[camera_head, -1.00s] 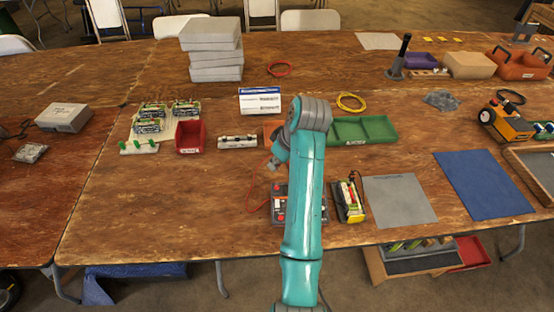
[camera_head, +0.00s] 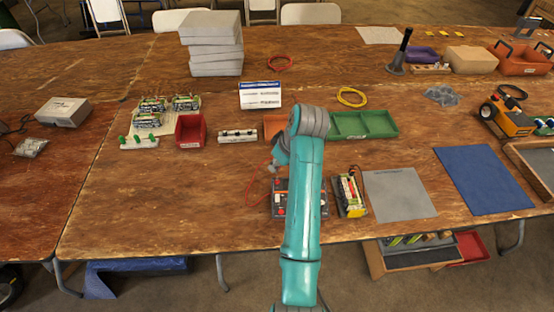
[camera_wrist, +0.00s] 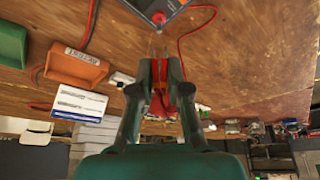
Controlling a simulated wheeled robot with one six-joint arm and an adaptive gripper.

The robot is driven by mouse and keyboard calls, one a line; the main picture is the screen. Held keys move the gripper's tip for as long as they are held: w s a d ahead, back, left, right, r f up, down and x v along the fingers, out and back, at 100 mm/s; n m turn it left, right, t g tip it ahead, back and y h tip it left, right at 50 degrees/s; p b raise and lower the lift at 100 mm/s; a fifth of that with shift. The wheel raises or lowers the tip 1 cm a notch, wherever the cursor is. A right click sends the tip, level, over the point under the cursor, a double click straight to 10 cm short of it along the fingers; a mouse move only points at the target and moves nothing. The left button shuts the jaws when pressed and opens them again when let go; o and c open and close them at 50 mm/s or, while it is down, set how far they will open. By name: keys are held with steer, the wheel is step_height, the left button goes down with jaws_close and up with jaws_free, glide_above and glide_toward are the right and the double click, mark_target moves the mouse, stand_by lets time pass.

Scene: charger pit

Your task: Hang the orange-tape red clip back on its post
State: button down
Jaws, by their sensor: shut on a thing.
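My gripper (camera_wrist: 160,62) is shut on a red clip (camera_wrist: 159,98), which shows between the two fingers in the wrist view. A dark charger unit (camera_wrist: 175,4) with a red post (camera_wrist: 158,18) lies just beyond the fingertips, apart from the clip. A red lead (camera_wrist: 186,42) loops from near the post. In the head view the charger (camera_head: 282,211) sits near the table's front edge, partly hidden by my arm. My gripper (camera_head: 274,168) is behind it, small and partly hidden; the clip cannot be told there.
A yellow-black battery pack (camera_head: 350,195) stands right of the charger, beside a grey mat (camera_head: 400,194). Behind are a green tray (camera_head: 362,125), a white-blue box (camera_head: 260,95) and an orange bin (camera_wrist: 75,66).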

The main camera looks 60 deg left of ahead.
mark_target(279, 169)
steer(key=shift+f, duration=1.8)
steer(key=shift+f, duration=0.25)
stand_by(0.6)
steer(key=c, duration=1.1)
jaws_free()
steer(key=shift+o, duration=0.2)
steer(key=shift+o, duration=1.1)
steer(key=shift+r, duration=3.8)
